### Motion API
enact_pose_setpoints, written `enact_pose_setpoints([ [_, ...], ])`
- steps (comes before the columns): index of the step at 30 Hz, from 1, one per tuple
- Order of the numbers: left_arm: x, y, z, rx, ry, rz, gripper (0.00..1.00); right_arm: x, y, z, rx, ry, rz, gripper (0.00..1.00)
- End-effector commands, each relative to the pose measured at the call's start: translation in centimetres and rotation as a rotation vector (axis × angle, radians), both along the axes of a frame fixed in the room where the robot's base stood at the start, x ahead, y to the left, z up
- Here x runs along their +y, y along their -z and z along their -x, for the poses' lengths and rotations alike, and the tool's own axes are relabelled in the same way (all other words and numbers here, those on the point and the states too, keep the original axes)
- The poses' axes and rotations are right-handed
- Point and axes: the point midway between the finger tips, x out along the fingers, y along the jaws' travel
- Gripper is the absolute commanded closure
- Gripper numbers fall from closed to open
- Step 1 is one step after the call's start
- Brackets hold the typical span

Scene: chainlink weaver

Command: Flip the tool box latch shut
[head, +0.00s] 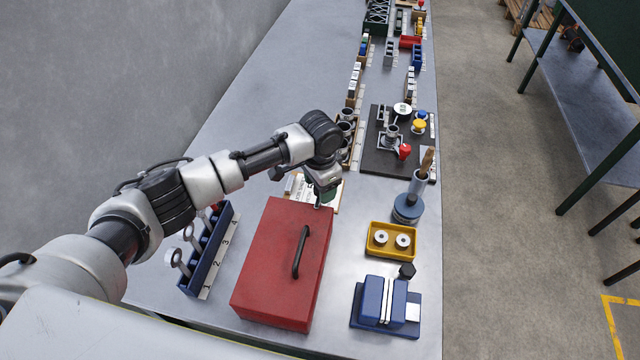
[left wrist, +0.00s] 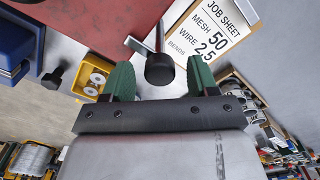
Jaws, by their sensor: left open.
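The red tool box (head: 270,262) stands closed on the bench in the head view, with a dark handle on its lid. Part of its red surface (left wrist: 85,14) fills the top left of the left wrist view. A metal latch lever with a black knob (left wrist: 160,71) shows beside the box in the left wrist view. My left gripper (head: 325,197) is at the far end of the box. In the left wrist view its green fingers (left wrist: 160,78) are open, one on each side of the knob, with gaps visible. The latch is hidden behind my gripper in the head view.
A job sheet (left wrist: 212,35) lies beside the latch. A blue rack (head: 208,250) with rings stands left of the box. A yellow tray (head: 391,253) and a blue vise (head: 372,300) stand right of it. Bare bench lies at the back left.

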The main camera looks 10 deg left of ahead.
Motion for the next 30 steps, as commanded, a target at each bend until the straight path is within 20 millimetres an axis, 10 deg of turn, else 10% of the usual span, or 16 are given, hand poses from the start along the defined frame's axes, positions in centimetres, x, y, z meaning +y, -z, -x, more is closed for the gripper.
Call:
enact_pose_setpoints([
  [30, 0.0, -10.8, 0.0, 0.001, 0.000, -0.001, 0.41, -0.1, 2.5, 0.0, 0.001, 0.000, 0.001, 0.45],
])
